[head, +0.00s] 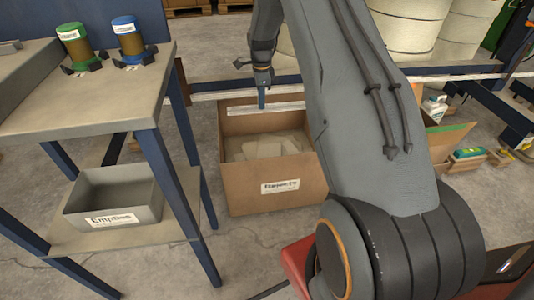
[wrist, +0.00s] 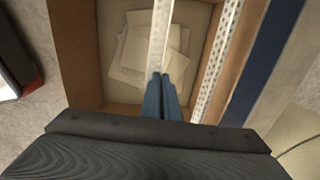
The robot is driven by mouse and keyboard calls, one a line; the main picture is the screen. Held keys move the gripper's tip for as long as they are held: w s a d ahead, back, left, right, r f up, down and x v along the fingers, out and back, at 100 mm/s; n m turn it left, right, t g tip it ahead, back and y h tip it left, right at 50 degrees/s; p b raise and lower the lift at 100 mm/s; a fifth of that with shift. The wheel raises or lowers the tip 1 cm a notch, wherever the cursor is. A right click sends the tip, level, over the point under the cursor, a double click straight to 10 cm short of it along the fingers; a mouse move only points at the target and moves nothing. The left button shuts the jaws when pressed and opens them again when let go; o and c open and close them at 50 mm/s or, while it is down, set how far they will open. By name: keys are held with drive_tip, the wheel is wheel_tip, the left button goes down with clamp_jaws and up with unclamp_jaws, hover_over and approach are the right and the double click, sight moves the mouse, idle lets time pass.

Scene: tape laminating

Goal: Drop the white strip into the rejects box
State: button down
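The white strip (head: 287,106) is long and thin and lies level above the back part of the open cardboard rejects box (head: 240,184). My gripper (head: 262,106) points down over the box, its blue fingers close together on the strip. In the wrist view, the white strip (wrist: 160,35) runs away from my gripper (wrist: 162,85) above the box's inside. The rejects box (wrist: 75,45) shows around it, with several flat pale pieces on its floor. The strip's near part is hidden behind the fingers and wrist in the wrist view.
A table (head: 90,105) with a green and a blue roll holder stands at left. A grey Empties bin (head: 115,190) is on its lower shelf. A pale perforated rail (wrist: 218,60) and blue beam (wrist: 262,60) run close behind the rejects box. Another open carton (head: 445,135) stands at right.

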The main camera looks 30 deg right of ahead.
wheel_tip(320, 180, down, 6)
drive_tip(key=b, duration=0.3)
drive_tip(key=shift+w+b, duration=0.3)
drive_tip(key=c, duration=2.4)
unclamp_jaws()
drive_tip(key=shift+c, duration=0.2)
drive_tip(key=o, duration=0.5)
drive_tip(key=shift+c, duration=0.2)
drive_tip(key=r, duration=0.2)
drive_tip(key=r+p, duration=0.1)
drive_tip(key=r, duration=0.2)
drive_tip(key=r+p, duration=0.1)
drive_tip(key=r, duration=0.1)
drive_tip(key=shift+s+a+r, duration=0.1)
drive_tip(key=shift+s+r, duration=0.25)
drive_tip(key=shift+r, duration=0.05)
drive_tip(key=shift+s, duration=0.1)
